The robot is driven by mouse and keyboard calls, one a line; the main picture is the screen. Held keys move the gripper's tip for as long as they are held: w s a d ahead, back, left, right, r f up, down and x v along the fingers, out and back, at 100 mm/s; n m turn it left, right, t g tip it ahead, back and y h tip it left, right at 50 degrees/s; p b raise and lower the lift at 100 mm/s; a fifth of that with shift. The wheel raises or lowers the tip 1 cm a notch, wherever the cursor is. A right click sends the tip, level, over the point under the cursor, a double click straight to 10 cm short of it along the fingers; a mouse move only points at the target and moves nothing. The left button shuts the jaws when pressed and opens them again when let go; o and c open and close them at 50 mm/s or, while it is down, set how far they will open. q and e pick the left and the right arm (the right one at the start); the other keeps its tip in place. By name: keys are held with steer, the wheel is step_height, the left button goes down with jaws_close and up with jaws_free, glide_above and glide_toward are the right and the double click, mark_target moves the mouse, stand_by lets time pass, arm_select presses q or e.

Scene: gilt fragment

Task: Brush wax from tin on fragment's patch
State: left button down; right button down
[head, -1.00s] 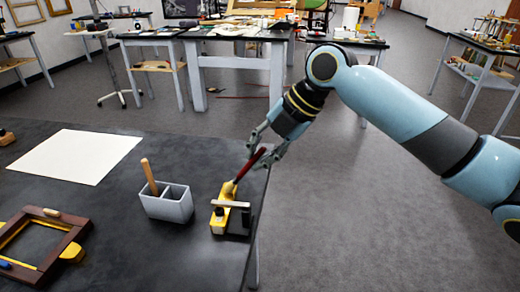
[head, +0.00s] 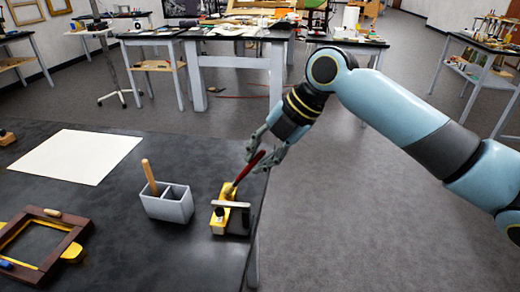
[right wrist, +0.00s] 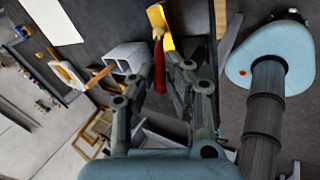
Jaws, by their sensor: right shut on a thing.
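My right gripper (head: 258,160) is shut on a brush with a dark red handle (head: 250,166), held slanting above the near table's right edge. The brush's lower end meets or overlaps a yellow block-like holder (head: 222,217) with a grey bar and a dark part; I cannot tell whether they touch. In the right wrist view the red handle (right wrist: 159,68) lies between the fingers, with the yellow holder (right wrist: 160,20) beyond. A dark wooden frame piece with yellow inner edges (head: 72,233), possibly the fragment, lies at lower left. I cannot pick out the wax tin. My left gripper is out of view.
A grey two-part container (head: 167,205) holding a wooden stick (head: 150,178) stands left of the yellow holder. A white sheet (head: 80,156) lies flat behind the frame piece. Dark tabletop between them is clear. Cluttered benches stand farther back.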

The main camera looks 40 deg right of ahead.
steer(key=shift+w+d+b, duration=0.35)
steer(key=shift+w+d, duration=0.4)
step_height(320, 180, up, 6)
steer(key=p, duration=0.5)
step_height(320, 180, up, 3)
steer(key=shift+a+r+p, duration=0.1)
steer(key=shift+p, duration=1.05)
stand_by(0.5)
